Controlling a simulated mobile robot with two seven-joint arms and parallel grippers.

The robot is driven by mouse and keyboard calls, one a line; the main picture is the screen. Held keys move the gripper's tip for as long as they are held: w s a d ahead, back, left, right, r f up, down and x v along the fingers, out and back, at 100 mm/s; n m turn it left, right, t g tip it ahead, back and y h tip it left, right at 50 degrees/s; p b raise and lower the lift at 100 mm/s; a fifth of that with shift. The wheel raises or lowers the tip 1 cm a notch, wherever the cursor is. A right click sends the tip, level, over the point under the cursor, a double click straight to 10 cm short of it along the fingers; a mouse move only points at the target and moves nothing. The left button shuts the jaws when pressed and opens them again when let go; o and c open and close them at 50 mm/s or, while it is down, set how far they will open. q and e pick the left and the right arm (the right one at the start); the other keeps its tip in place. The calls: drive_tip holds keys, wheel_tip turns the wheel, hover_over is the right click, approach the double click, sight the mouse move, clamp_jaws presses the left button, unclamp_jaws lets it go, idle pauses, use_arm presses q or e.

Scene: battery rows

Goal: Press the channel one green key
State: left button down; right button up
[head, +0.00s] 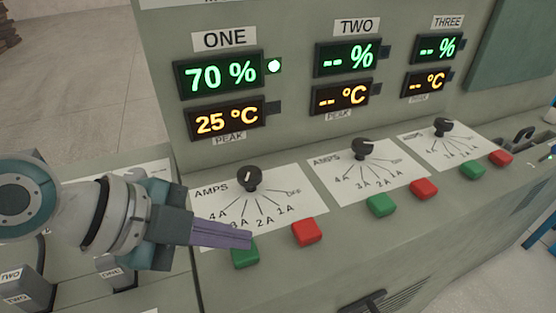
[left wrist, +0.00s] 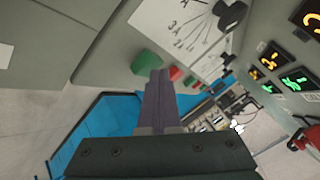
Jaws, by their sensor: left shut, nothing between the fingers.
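The channel one green key (head: 245,257) sits on the sloping panel below the left AMPS dial. My left gripper (head: 249,240) is shut and empty, its purple fingertips over the upper part of this key. I cannot tell whether they touch it or hover just above it. In the left wrist view the fingertips (left wrist: 158,74) overlap the edge of the green key (left wrist: 146,61). My right gripper is not in view.
The channel one red key (head: 307,232) is just right of the green one. The black dial knob (head: 249,178) stands up behind the keys. Channel two has green (head: 381,205) and red (head: 424,189) keys further right. Blank TWO and THREE displays show dashes. Cable connectors (head: 25,286) are at the lower left.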

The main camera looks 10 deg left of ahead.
sight(234, 252)
use_arm(q)
drive_tip(key=shift+r+p, duration=0.35)
drive_tip(key=shift+r, duration=0.25)
wheel_tip(234, 252, up, 5)
drive_tip(key=p, duration=0.4)
drive_tip(key=shift+p, duration=0.3)
drive_tip(key=shift+s, duration=0.1)
drive_tip(key=s+d+r+n+g+y+p, duration=0.1)
drive_tip(key=s+d+r+n+p, duration=0.1)
drive_tip(key=s+n, duration=0.3)
drive_tip(key=s+a+r+n+g+y+p, duration=0.1)
drive_tip(key=s+a+r+n+y+p, duration=0.3)
drive_tip(key=s+a+n, duration=0.55)
wheel_tip(234, 252, up, 39)
drive_tip(key=s+n+y+p, duration=0.1)
drive_tip(key=n+p, duration=0.1)
drive_tip(key=p, duration=3.4)
drive_tip(key=shift+d+y+p, duration=0.25)
drive_tip(key=shift+y+p, duration=0.05)
drive_tip(key=shift+y, duration=0.1)
